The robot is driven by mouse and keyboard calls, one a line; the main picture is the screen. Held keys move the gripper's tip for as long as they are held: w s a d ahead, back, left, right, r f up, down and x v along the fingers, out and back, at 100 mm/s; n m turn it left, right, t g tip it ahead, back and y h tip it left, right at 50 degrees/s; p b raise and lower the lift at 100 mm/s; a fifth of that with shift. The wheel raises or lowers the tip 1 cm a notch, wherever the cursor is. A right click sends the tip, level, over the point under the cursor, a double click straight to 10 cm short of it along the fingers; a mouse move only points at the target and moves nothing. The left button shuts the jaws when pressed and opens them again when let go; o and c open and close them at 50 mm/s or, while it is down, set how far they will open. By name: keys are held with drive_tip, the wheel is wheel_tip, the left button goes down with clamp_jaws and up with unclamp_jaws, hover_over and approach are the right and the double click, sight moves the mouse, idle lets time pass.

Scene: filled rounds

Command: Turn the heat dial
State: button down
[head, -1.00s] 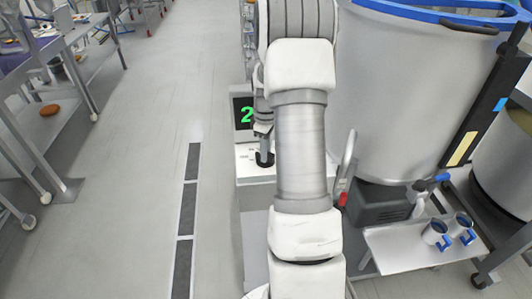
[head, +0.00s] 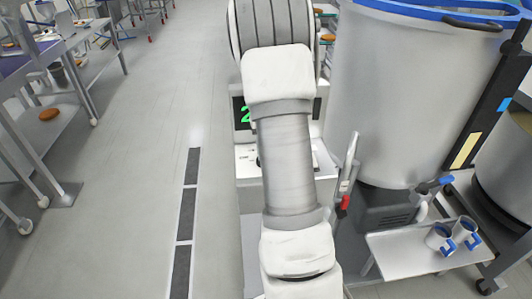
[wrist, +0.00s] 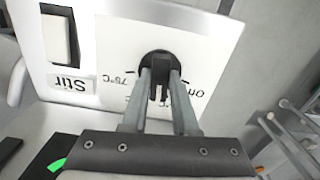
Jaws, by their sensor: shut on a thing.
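The heat dial (wrist: 155,60) is a round black knob on a white panel (wrist: 112,58) in the wrist view. The panel bears upside-down marks that read "75°C" and "Off". My gripper (wrist: 160,82) is shut on the dial's raised grip, one finger on each side. In the head view my arm hides the gripper and the dial. The white control box (head: 246,160) shows partly behind my arm, with a dark display and a green digit.
A rocker switch (wrist: 60,38) marked "Stir" sits beside the dial. A large grey vat (head: 395,100) with a blue rim stands right of my arm. A small metal shelf (head: 395,258) holds mugs (head: 438,238).

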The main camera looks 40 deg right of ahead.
drive_tip(key=m, duration=0.5)
drive_tip(key=shift+w+m, duration=0.1)
drive_tip(key=shift+m, duration=0.3)
idle(0.4)
drive_tip(key=c, duration=0.7)
unclamp_jaws()
drive_tip(key=shift+r, duration=0.1)
wheel_tip(320, 180, up, 17)
drive_tip(key=shift+r, duration=0.15)
